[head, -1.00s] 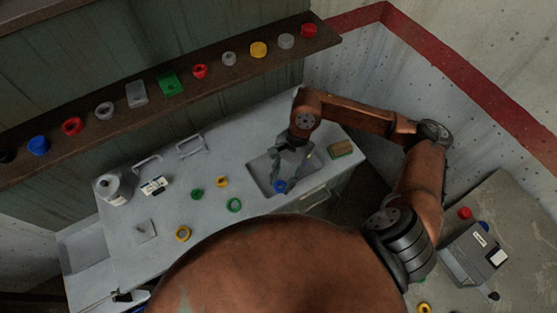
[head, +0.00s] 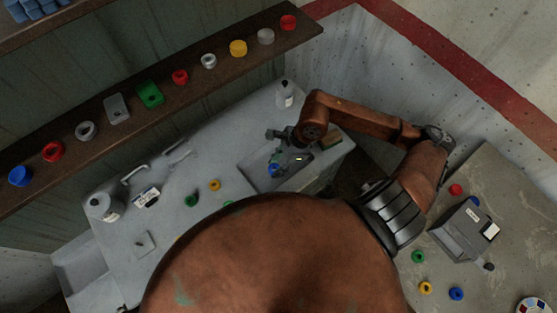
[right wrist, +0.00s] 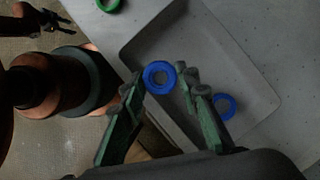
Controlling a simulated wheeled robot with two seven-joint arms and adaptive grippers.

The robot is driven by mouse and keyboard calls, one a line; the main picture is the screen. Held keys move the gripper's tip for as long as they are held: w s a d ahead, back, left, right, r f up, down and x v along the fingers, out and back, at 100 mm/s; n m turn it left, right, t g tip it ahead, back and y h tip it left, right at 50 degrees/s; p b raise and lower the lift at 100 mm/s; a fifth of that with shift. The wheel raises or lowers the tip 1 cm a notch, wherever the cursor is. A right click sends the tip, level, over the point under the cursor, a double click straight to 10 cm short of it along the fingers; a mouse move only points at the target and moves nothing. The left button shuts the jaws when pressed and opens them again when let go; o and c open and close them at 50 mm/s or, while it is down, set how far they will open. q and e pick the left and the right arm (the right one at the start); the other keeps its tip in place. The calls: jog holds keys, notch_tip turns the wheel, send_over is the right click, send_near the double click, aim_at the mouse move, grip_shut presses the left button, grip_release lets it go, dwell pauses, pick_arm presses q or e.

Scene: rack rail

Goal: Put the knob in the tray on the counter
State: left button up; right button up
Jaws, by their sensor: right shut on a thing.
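The knob is a blue ring-shaped piece (right wrist: 160,77) between the fingertips of my right gripper (right wrist: 163,84), which is shut on it. In the right wrist view it shows over the grey tray (right wrist: 245,75); its height above the tray floor is hard to tell. A second blue ring (right wrist: 224,105) lies inside the tray beside the right finger. In the head view my right gripper (head: 277,152) is over the tray (head: 255,172), and one blue ring (head: 273,169) shows there. A dark gripper, likely my left (right wrist: 38,18), shows at the right wrist view's edge; its jaws are unclear.
A sponge-like block (head: 329,140) and a white bottle (head: 285,94) stand behind. A shelf (head: 215,78) with several coloured pieces runs along the wall.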

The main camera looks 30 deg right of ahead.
jog(key=w+d+f, duration=0.2)
jog(key=f, duration=0.1)
jog(key=w+d+f, duration=0.1)
jog(key=w+f, duration=0.1)
jog(key=shift+d, duration=0.1)
jog(key=shift+w+d+f+p, duration=0.15)
jog(key=shift+w+f, duration=0.05)
jog(key=shift+f, duration=0.2)
jog(key=shift+w+d+f+p, duration=0.15)
jog(key=shift+f, duration=0.2)
notch_tip(320, 180, down, 2)
jog(key=shift+f+p, duration=0.15)
jog(key=shift+p, duration=0.25)
jog(key=shift+f, duration=0.3)
jog(key=shift+f, duration=0.1)
jog(key=o, duration=1.2)
jog(key=shift+c, duration=0.2)
